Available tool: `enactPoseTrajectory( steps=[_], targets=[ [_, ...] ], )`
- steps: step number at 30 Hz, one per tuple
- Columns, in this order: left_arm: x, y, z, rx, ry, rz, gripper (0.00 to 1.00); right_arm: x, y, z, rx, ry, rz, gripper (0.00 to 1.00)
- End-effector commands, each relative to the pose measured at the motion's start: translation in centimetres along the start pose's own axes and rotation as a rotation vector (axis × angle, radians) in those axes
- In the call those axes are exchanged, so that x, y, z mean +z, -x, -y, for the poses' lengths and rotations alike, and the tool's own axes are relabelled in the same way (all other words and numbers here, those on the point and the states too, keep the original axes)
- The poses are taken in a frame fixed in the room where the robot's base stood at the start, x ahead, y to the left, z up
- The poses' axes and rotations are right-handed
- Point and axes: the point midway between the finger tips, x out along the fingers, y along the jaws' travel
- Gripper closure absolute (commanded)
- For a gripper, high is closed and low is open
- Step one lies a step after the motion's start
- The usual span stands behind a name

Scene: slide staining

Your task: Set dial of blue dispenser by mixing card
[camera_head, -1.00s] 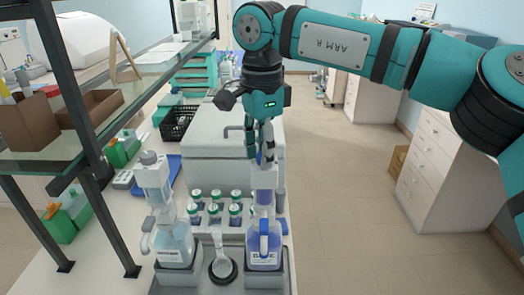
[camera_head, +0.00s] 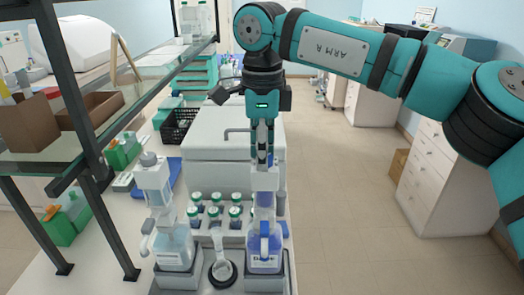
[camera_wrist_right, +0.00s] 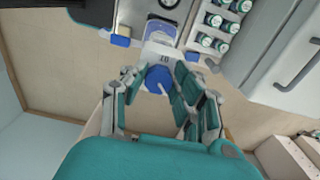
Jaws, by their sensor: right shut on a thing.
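The blue dispenser (camera_head: 265,262) is a bottle of blue liquid with a tall pump top, upright at the front right of the bench in the head view. My right gripper (camera_head: 262,158) comes down from above onto its top. In the right wrist view, the fingers of the right gripper (camera_wrist_right: 161,90) are closed around the round blue dial (camera_wrist_right: 160,78). Small dark marks show on the pale body beside the dial, too small to read surely. I cannot make out the mixing card. My left gripper is not in view.
A similar dispenser with pale liquid (camera_head: 174,252) stands to the left. A small round dark holder with a white piece (camera_head: 222,272) sits between them. Several green-capped jars (camera_head: 214,214) stand behind, before a large white box (camera_head: 205,150). A glass shelf (camera_head: 110,115) overhangs the left side.

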Motion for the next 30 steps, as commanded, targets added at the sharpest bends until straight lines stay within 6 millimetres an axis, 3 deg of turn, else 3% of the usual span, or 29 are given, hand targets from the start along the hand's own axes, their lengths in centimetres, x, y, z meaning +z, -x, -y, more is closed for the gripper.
enactPoseTrajectory(
  steps=[5, 6, 11, 22, 30],
  targets=[
    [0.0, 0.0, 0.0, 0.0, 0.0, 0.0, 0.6, 0.0, 0.0, 0.0, -0.001, 0.0, -0.001, 1.0],
    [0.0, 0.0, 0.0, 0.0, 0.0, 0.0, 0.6, 0.0, 0.0, 0.0, -0.001, 0.0, -0.001, 0.67],
    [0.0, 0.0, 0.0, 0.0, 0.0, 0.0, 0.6, 0.0, 0.0, 0.0, -0.001, 0.001, 0.0, 0.48],
    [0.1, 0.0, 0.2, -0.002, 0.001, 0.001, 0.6, 0.0, 0.8, 0.0, -0.002, 0.0, 0.001, 0.48],
    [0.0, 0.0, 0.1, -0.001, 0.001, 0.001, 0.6, 0.1, 6.1, 0.0, -0.004, 0.0, 0.003, 0.48]
  ],
)
